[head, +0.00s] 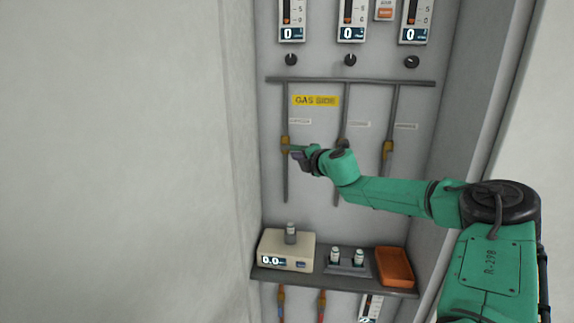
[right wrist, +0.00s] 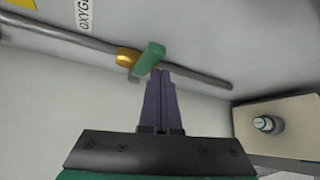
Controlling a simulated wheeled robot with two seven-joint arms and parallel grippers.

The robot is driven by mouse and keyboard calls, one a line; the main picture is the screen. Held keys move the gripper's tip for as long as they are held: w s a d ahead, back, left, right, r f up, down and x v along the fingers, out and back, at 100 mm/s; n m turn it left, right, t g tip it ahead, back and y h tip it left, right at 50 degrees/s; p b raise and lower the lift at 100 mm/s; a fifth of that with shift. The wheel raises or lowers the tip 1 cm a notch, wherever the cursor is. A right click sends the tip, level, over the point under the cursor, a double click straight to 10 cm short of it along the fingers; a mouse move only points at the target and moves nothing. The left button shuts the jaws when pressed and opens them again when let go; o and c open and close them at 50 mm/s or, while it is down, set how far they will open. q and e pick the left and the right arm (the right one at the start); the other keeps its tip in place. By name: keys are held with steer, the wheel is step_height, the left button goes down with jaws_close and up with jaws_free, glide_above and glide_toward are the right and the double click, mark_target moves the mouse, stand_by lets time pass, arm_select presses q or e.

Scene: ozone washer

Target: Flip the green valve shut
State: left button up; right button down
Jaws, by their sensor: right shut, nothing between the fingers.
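The green valve has a brass body (head: 285,145) on the left vertical pipe under the yellow GAS SIDE sign. In the right wrist view its green handle (right wrist: 150,57) lies at an angle across the pipe, beside the brass body (right wrist: 127,56). My right gripper (head: 297,154) is at this valve in the head view and partly covers the handle. In the right wrist view the gripper (right wrist: 160,72) is shut and empty, its fingertips close to the handle's lower side. I cannot tell whether they touch it. My left gripper is not in view.
Two more pipes stand to the right; the far one has a brass fitting (head: 387,150), the middle one is partly behind my arm. Below, a shelf (head: 335,281) holds a beige scale (head: 280,252), small vials and an orange tray (head: 395,267). Cabinet walls close both sides.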

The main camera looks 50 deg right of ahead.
steer(key=s+a+r+b, duration=0.2)
steer(key=s+a+b, duration=0.1)
steer(key=a, duration=0.4)
steer(key=shift+s+r+b, duration=0.35)
steer(key=shift+s, duration=0.35)
steer(key=shift+d, duration=0.15)
